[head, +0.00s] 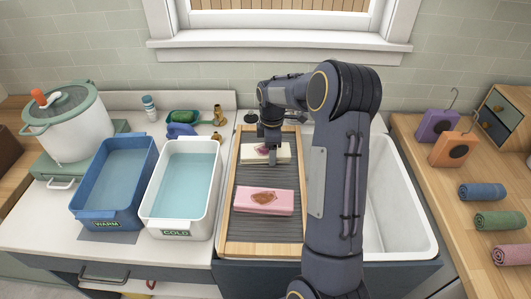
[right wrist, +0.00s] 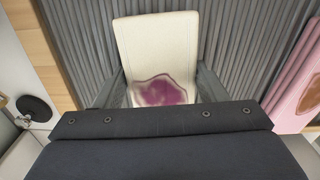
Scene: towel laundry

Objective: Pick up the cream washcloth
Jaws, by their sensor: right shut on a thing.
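The cream washcloth (head: 282,153) lies folded on the ribbed washboard (head: 240,177), with a purple stain on it. In the right wrist view the cream washcloth (right wrist: 158,45) sits between the two fingers, its stain near the palm. My right gripper (head: 270,150) reaches down to it from above and is shut on it; its fingers (right wrist: 165,90) touch both sides. The cloth appears at board level; I cannot tell whether it is lifted. My left gripper is not in view.
A pink cloth (head: 264,201) with a brown stain lies nearer on the board. Blue WARM (head: 77,213) and white COLD (head: 149,222) water tubs stand left. A white sink (head: 405,215) is right. Rolled towels (head: 500,220) lie on the right counter.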

